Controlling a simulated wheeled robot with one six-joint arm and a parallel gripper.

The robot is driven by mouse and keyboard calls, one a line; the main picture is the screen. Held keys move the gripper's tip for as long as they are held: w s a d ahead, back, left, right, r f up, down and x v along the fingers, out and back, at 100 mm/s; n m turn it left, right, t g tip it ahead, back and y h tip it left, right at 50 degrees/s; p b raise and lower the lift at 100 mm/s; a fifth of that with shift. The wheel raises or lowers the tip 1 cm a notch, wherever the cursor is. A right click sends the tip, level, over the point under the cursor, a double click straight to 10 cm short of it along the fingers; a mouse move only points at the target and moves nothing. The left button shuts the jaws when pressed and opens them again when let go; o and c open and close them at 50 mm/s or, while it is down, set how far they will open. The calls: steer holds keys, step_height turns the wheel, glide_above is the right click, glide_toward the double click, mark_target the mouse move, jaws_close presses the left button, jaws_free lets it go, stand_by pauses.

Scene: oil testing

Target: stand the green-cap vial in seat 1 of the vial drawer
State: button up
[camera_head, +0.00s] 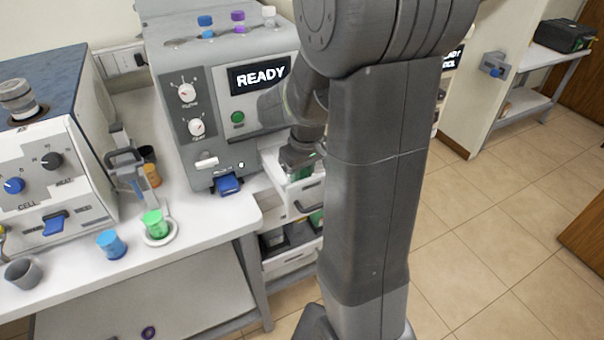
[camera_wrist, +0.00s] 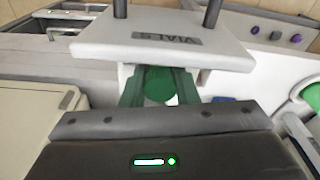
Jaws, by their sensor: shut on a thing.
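My gripper (camera_head: 301,160) is over the open upper vial drawer (camera_head: 306,193) at the right side of the grey machine. In the wrist view, the green fingers of my gripper (camera_wrist: 160,88) are shut on the round green cap of the green-cap vial (camera_wrist: 158,84). The drawer's white front panel (camera_wrist: 120,40), marked VIALS, lies just beyond the fingers. The vial's body and the seats are hidden beneath the cap and gripper, so I cannot tell whether the vial is in seat 1 or touches the drawer floor.
A lower drawer (camera_head: 290,262) holds dark items. On the bench are a green-topped container (camera_head: 154,222) on a white dish, a blue-topped container (camera_head: 110,243) and a grey cup (camera_head: 23,272). The grey machine (camera_head: 215,145) reads READY. Floor (camera_head: 480,230) to the right is clear.

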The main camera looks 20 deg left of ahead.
steer(key=shift+f, duration=0.2)
steer(key=o, duration=1)
steer(key=shift+c, duration=0.2)
step_height(320, 180, up, 12)
steer(key=d, duration=0.1)
steer(key=shift+s+d+r, duration=0.15)
steer(key=shift+s+d, duration=0.05)
steer(key=shift+s, duration=0.2)
